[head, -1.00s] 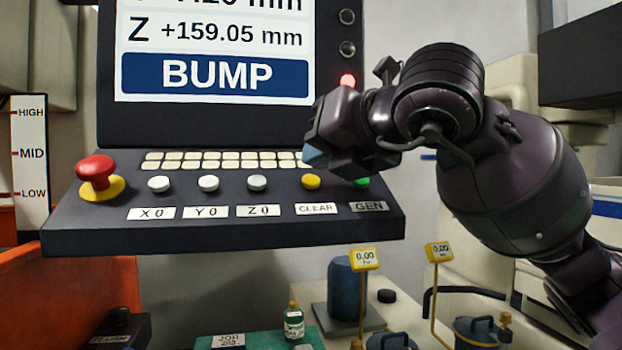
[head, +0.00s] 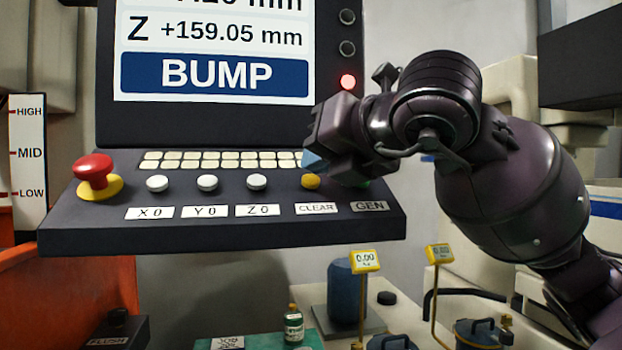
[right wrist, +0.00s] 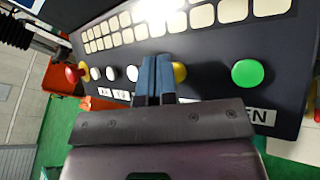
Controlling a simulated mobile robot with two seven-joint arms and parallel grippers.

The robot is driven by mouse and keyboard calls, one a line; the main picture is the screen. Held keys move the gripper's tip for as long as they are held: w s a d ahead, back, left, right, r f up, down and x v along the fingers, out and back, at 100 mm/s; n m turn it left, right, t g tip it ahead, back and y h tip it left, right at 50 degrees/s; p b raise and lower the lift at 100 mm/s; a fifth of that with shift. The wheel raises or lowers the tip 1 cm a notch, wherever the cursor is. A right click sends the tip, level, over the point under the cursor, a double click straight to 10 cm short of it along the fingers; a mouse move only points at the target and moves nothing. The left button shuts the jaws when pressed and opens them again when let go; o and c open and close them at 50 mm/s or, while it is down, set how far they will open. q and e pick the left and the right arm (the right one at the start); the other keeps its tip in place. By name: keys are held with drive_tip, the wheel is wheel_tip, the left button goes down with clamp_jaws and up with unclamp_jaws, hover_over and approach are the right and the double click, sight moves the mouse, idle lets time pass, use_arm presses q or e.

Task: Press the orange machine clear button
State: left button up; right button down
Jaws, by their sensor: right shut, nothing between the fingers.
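The orange-yellow clear button (head: 311,181) sits on the sloped console (head: 230,230) above the label CLEAR (head: 316,208). My right gripper (head: 312,160) is just above and behind it in the head view. In the right wrist view the shut blue fingers (right wrist: 153,80) overlap the left side of the button (right wrist: 179,73). I cannot tell whether they touch it. The screen (head: 215,60) reads BUMP in a blue bar. My left gripper is not in view.
The green button (right wrist: 248,73) is right of the clear button. White buttons (head: 208,182) and a red mushroom button (head: 93,170) lie to the left. Key rows (head: 220,160) run behind. Bottles and gauges (head: 365,261) stand below the console.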

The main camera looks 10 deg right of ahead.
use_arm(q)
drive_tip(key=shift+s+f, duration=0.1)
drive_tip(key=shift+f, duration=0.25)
use_arm(e)
drive_tip(key=shift+w+f, duration=0.2)
drive_tip(key=shift+f, duration=0.2)
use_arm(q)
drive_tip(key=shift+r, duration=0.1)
use_arm(e)
drive_tip(key=shift+r, duration=0.1)
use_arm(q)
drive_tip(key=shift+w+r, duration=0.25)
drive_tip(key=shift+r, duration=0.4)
use_arm(e)
drive_tip(key=shift+s+r, duration=0.5)
drive_tip(key=shift+r, duration=0.15)
use_arm(q)
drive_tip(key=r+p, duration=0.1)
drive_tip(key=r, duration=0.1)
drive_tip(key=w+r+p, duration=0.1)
drive_tip(key=p, duration=0.1)
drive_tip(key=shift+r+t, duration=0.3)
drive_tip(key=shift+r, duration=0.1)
use_arm(e)
drive_tip(key=s+r, duration=0.1)
drive_tip(key=r, duration=0.1)
drive_tip(key=s+r, duration=0.1)
drive_tip(key=r, duration=0.1)
drive_tip(key=shift+s+r, duration=0.1)
drive_tip(key=shift+s, duration=0.25)
